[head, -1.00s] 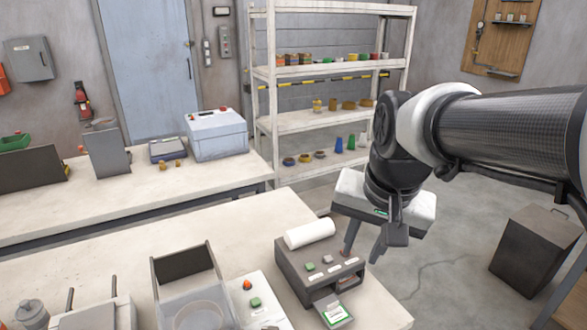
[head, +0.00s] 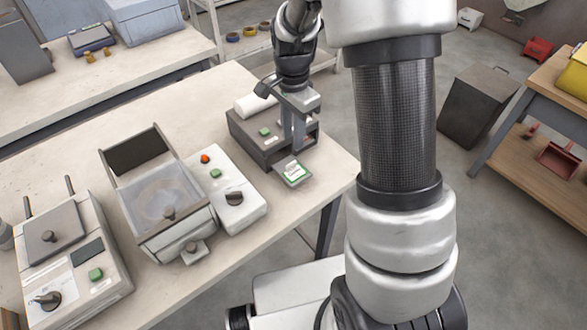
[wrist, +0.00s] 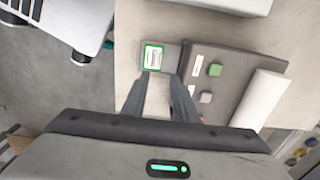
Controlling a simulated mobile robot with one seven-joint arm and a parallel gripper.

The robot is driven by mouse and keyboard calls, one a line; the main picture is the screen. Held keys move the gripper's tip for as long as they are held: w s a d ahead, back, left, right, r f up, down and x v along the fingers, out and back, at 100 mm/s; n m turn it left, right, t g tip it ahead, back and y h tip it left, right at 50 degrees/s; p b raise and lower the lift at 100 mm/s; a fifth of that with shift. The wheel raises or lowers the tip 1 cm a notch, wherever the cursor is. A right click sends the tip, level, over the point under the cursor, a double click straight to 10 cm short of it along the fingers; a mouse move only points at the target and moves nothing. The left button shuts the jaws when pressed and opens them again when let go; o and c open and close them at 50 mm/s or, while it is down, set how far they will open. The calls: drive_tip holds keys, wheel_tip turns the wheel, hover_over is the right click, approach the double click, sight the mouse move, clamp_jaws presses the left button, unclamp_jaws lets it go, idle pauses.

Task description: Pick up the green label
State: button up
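The green label (head: 294,174) is a small white tag with a green border. It lies on the tray at the front of a dark grey label printer (head: 240,130) on the near table. It also shows in the wrist view (wrist: 153,56), just beyond my fingertips. My gripper (head: 296,143) points down over the front of the printer, close behind the label. In the wrist view my gripper (wrist: 161,80) has its two fingers apart with nothing between them. Whether a fingertip touches the printer, I cannot tell.
The printer has a white paper roll (wrist: 255,102) and a green button (wrist: 215,69). Left of it on the table stand a control box (head: 238,205), a clear-topped tray unit (head: 160,205) and a sealing machine (head: 60,250). The table edge is just right of the label.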

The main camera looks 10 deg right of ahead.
hover_over(291, 163)
drive_tip(key=f, duration=0.4)
drive_tip(key=shift+w+d+f, duration=0.15)
drive_tip(key=shift+d+f, duration=0.1)
drive_tip(key=shift+d, duration=0.05)
drive_tip(key=f, duration=0.5)
drive_tip(key=shift+a+f, duration=0.1)
drive_tip(key=shift+a, duration=0.2)
clamp_jaws()
